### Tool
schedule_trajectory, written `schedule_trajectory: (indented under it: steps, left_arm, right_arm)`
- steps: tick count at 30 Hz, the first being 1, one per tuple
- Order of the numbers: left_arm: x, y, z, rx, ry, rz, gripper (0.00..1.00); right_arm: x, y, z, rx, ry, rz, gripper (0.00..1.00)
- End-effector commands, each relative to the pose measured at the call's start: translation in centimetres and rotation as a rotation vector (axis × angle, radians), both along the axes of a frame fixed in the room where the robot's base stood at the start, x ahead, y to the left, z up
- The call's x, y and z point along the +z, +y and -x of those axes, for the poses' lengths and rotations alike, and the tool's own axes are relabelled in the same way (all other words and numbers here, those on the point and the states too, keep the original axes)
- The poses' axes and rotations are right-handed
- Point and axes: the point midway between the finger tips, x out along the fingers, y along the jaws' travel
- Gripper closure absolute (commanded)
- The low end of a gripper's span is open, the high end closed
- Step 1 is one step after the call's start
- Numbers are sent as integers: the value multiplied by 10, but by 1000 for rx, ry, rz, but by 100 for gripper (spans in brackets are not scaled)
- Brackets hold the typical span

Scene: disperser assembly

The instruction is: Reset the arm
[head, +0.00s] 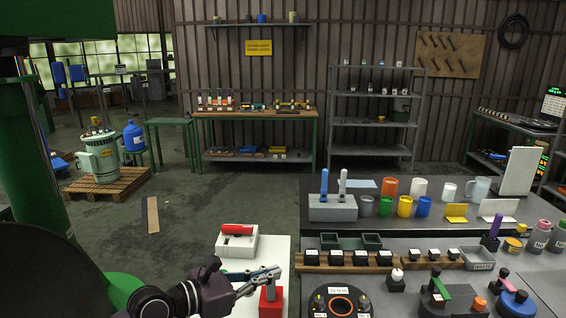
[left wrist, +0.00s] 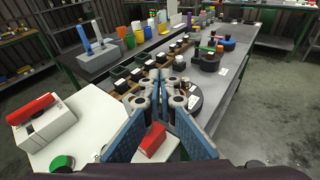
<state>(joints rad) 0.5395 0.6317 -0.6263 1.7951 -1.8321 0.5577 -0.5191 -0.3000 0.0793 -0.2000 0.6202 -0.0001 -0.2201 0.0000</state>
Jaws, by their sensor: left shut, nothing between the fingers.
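My left arm comes in from the lower left of the head view. Its gripper (head: 274,272) is shut and empty, with the fingertips together, over the white table top near a small red block (head: 270,302). In the left wrist view the gripper (left wrist: 158,78) shows its blue finger pads, with the red block (left wrist: 150,142) between and below the fingers, not held. A white box with a red handle-like part (head: 237,240) stands behind the gripper; it also shows at the left of the left wrist view (left wrist: 42,122). My right gripper is not in view.
The grey workbench (head: 310,188) on the right carries cups, a grey block with blue and white tools (head: 332,207), a wooden rack (head: 345,268) and a round black fixture (head: 342,304) close to the gripper. The floor (head: 180,220) behind the white table is mostly clear.

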Motion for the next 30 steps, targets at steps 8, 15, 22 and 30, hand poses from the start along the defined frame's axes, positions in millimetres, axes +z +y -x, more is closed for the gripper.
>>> schedule_trajectory:
  steps: [8, 15, 22, 30]
  left_arm:
    - [103, 28, 30, 226, 276, 1072, 100]
    - [31, 156, 42, 707, 631, 1865, 100]
    - [-112, 211, 125, 1305, 949, 2326, 100]
    - [-207, 197, 246, -1670, -1048, -2168, 100]
  right_arm:
    - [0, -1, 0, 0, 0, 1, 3]
    - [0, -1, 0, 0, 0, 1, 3]
    - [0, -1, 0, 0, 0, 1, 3]
    - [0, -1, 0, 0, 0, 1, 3]
